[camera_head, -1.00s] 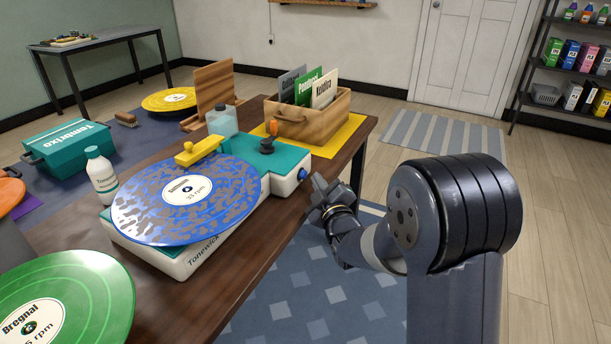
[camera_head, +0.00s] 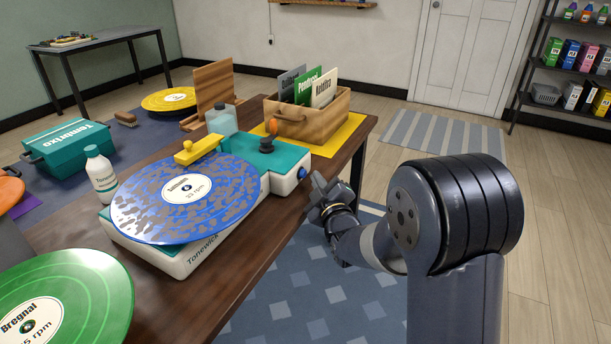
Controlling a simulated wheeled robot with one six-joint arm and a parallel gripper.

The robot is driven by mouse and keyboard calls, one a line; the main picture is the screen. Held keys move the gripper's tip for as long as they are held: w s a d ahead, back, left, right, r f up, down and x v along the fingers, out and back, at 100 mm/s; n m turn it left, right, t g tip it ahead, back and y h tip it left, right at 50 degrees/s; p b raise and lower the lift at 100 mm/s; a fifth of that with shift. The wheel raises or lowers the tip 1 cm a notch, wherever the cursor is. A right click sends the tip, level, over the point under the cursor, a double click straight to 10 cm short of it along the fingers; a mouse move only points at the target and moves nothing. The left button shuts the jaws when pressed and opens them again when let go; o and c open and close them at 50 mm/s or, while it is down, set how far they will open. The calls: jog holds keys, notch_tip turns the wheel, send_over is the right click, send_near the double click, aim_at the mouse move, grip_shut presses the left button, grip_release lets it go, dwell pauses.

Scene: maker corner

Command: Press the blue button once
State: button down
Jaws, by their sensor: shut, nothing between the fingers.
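The blue button (camera_head: 301,172) is a small round knob on the right end face of the white and teal record player (camera_head: 196,258). A blue speckled record (camera_head: 150,215) lies on the player, with a yellow tonearm piece (camera_head: 198,149) at its far edge. My gripper (camera_head: 318,184) is shut and empty. In the picture it is just right of the blue button, with a small gap showing between them. Its fingertips point toward the player. The exact depth between the fingertips and the button is hard to tell.
A wooden crate (camera_head: 305,130) of records stands behind on a yellow mat (camera_head: 349,135). A white bottle (camera_head: 100,174) and green record (camera_head: 95,290) are left.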

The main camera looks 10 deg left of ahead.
jog(key=shift+a+r, duration=0.1)
jog(key=shift+a, duration=0.1)
jog(key=shift+w+a+r+b, duration=0.1)
jog(key=shift+a+b, duration=0.45)
jog(key=shift+b, duration=0.05)
dwell(0.9)
jog(key=shift+w, duration=0.1)
dwell(0.4)
jog(key=shift+s+f+b, duration=0.25)
jog(key=shift+f+b, duration=0.1)
jog(key=shift+b, duration=0.45)
jog(key=shift+s+d+f+b, duration=0.2)
jog(key=shift+d+f+b, duration=0.25)
jog(key=shift+d, duration=0.15)
jog(key=shift+s+d+r+b, duration=0.15)
jog(key=shift+s+d+b, duration=0.1)
jog(key=shift+d, duration=0.5)
jog(key=shift+s+d+r+b, duration=0.15)
jog(key=shift+s+d, duration=0.1)
jog(key=shift+d, duration=0.45)
